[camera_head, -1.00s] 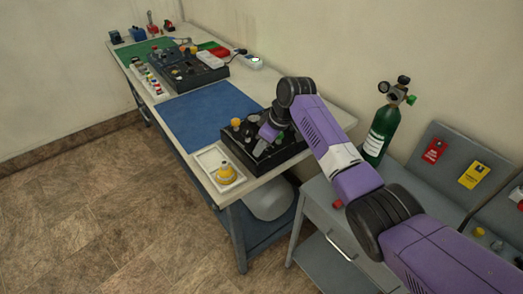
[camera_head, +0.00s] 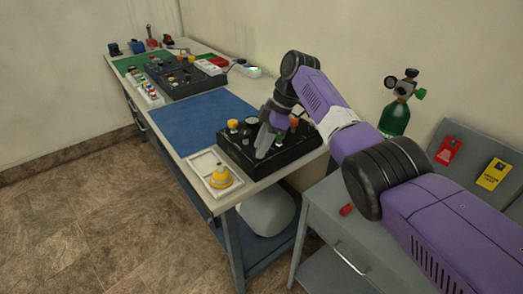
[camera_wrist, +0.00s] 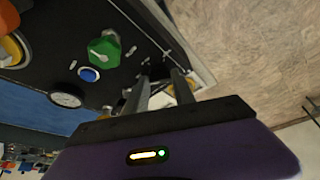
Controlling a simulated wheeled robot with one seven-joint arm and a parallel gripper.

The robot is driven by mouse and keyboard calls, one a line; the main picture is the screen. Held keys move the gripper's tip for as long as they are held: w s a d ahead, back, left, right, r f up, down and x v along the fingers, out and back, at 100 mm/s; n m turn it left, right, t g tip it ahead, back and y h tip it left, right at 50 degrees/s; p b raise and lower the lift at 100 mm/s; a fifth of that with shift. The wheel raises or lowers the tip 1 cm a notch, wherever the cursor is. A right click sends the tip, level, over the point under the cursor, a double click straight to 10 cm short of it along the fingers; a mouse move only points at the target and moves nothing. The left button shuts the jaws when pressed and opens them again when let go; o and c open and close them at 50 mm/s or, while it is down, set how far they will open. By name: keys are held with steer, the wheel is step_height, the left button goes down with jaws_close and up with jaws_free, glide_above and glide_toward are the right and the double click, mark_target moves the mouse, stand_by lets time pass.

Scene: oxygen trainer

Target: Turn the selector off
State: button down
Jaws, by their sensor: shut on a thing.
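The black control box (camera_head: 290,160) stands at the near end of the workbench. My gripper (camera_head: 264,153) points down over its top face, with the fingertips at the panel. In the wrist view my gripper (camera_wrist: 163,80) has its two fingers a little apart, at the panel near the box's edge. It is shut on what appears to be the selector, which is mostly hidden between the fingers. A green knob (camera_wrist: 105,48), a blue button (camera_wrist: 89,75) and a round gauge (camera_wrist: 67,96) sit beside the fingers. The selector's setting cannot be read.
A white tray (camera_head: 196,164) holding a yellow-topped part (camera_head: 221,176) lies at the box's left. A blue mat (camera_head: 190,128) covers the bench beyond. A green cylinder (camera_head: 394,120) and grey cabinet (camera_head: 335,215) stand at the right. A second black panel (camera_head: 185,75) is farther back.

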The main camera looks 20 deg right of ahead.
stand_by(0.4)
steer(key=c, duration=1)
jaws_free()
steer(key=shift+c, duration=0.2)
steer(key=v, duration=0.7)
steer(key=shift+r+b, duration=0.3)
steer(key=shift+r, duration=0.05)
steer(key=shift+d, duration=0.15)
